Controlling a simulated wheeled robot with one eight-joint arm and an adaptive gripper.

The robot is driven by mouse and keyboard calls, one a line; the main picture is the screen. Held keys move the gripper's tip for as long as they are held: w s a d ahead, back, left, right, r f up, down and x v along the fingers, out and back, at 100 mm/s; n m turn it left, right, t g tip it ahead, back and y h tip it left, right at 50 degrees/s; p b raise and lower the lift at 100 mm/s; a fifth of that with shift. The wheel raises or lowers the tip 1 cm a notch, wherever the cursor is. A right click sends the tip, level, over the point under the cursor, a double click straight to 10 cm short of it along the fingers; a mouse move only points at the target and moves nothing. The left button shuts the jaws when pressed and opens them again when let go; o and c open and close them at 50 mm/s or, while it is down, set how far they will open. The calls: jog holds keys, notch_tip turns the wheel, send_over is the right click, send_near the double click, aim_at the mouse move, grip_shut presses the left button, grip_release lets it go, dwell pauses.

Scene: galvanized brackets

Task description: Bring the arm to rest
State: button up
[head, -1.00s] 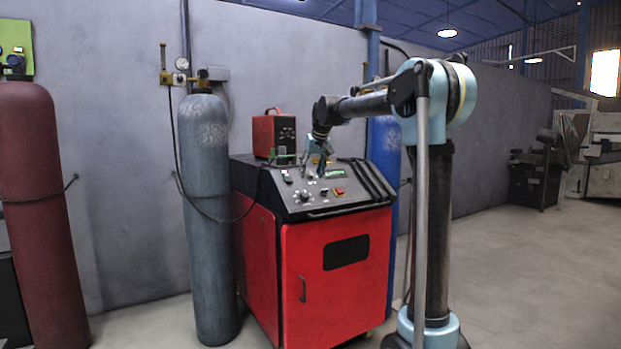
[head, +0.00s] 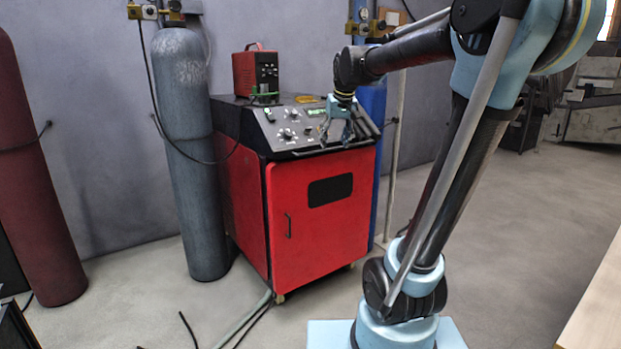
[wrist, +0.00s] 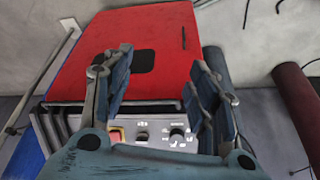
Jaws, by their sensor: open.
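My gripper (head: 336,138) hangs fingers-down at the end of my arm, in front of the sloped control panel of the red cabinet in the head view. In the wrist view its two fingers (wrist: 160,82) are spread apart with nothing between them. The red cabinet (head: 315,235) with a dark window stands on the floor; its red front also shows in the wrist view (wrist: 165,28). Its panel (wrist: 160,132) with knobs and a red button shows between and below the fingers there. I cannot tell whether the gripper touches the panel.
A red box with a handle (head: 256,72) sits on the cabinet top. A grey cylinder (head: 185,150) stands left of the cabinet, a maroon cylinder (head: 32,180) farther left, a blue cylinder (head: 374,100) behind. Cables lie on the floor.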

jog(key=s+d+f+m, duration=0.1)
jog(key=s+d+f, duration=0.2)
jog(key=s+f, duration=0.5)
jog(key=s+d+f+g, duration=0.1)
jog(key=s+d+f, duration=0.3)
jog(key=s+f, duration=0.4)
jog(key=s+d+f+m+h, duration=0.1)
jog(key=s+d+f, duration=0.3)
jog(key=s+f, duration=0.5)
jog(key=s, duration=0.4)
jog(key=shift+s+m+g, duration=0.2)
jog(key=shift+m+g, duration=0.1)
jog(key=shift+g, duration=0.1)
jog(key=shift+f, duration=0.1)
jog(key=c, duration=0.4)
jog(key=shift+a, duration=0.1)
jog(key=shift+c, duration=0.4)
